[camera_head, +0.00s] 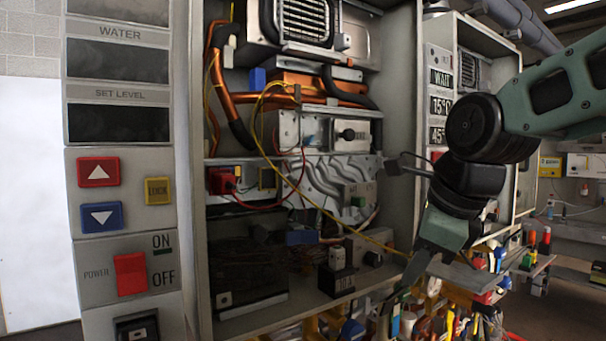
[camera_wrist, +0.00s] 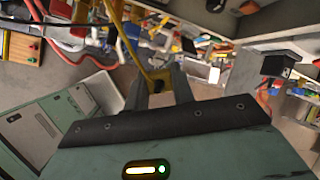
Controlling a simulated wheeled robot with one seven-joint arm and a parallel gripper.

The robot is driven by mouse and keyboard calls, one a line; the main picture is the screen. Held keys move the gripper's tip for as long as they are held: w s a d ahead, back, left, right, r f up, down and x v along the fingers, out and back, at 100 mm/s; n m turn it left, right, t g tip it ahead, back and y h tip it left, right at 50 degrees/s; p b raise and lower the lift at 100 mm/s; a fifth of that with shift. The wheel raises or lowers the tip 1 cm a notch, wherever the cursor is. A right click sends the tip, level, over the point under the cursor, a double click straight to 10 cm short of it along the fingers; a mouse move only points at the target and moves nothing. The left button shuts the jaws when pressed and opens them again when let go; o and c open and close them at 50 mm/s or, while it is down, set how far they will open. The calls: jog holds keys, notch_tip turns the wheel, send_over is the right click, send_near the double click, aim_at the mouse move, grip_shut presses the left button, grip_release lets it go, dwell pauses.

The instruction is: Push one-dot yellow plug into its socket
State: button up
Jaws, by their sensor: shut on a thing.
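My gripper (camera_head: 400,287) hangs low at the right of the open heater cabinet in the head view. In the wrist view its two fingers (camera_wrist: 156,92) are closed around the end of a yellow cable, on a small yellow plug (camera_wrist: 156,75). The yellow cable (camera_wrist: 118,25) runs up from the plug; in the head view it (camera_head: 315,207) crosses the cabinet front. Dot marks on the plug are too small to read. A small yellow socket-like block (camera_head: 267,179) sits inside the cabinet, left of centre, well apart from my gripper.
A red block (camera_head: 222,180) with a red wire sits left of the yellow block. A black box (camera_head: 337,268) stands on the cabinet's bottom shelf. The cabinet's right wall (camera_head: 403,110) stands between its inside and my arm. Cluttered shelves (camera_head: 450,320) lie below and right.

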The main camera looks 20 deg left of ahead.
jog(key=w+a+r+n+t+y+p, duration=0.2)
jog(key=w+a+r+n+t, duration=0.2)
jog(key=n+g+y+p, duration=0.3)
jog(key=n+y+p, duration=0.1)
jog(key=n+y, duration=0.75)
send_near(261, 179)
jog(key=s, duration=0.3)
jog(key=shift+w+a+n, duration=0.1)
jog(key=shift+a+n, duration=0.25)
jog(key=shift+a, duration=0.05)
jog(key=shift+w+a, duration=1.9)
jog(key=shift+a, duration=0.3)
jog(key=shift+p, duration=0.75)
jog(key=shift+w+a+p, duration=0.3)
jog(key=shift+w+a, duration=0.05)
jog(key=shift+a, duration=0.05)
